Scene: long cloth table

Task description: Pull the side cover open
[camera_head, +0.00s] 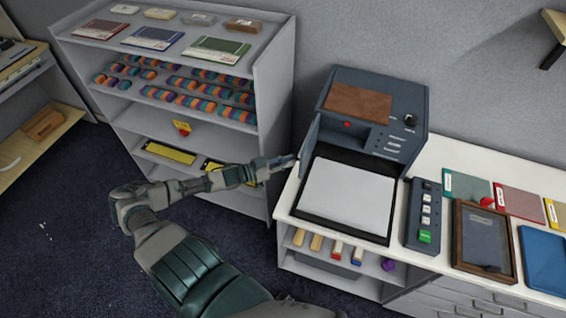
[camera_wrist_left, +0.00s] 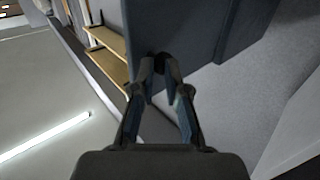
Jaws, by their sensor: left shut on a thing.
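The dark grey machine (camera_head: 412,120) stands on the white counter, with a brown panel on its top and a pale flat plate (camera_head: 345,190) in front. The side cover (camera_head: 311,142) is a thin grey panel standing upright at the machine's left side. It fills the top of the left wrist view as a dark panel (camera_wrist_left: 195,28). My left gripper (camera_head: 288,162) reaches it from the left. In the left wrist view its fingertips (camera_wrist_left: 160,68) are closed around a small dark knob (camera_wrist_left: 160,57) at the panel's lower edge. My right gripper is not in view.
A grey shelf unit (camera_head: 275,75) with cards and striped rolls stands behind my left arm. A button box (camera_head: 424,215), a wooden frame (camera_head: 484,242) and a blue tray (camera_head: 545,262) lie right of the machine. Open floor (camera_head: 60,220) is at the left.

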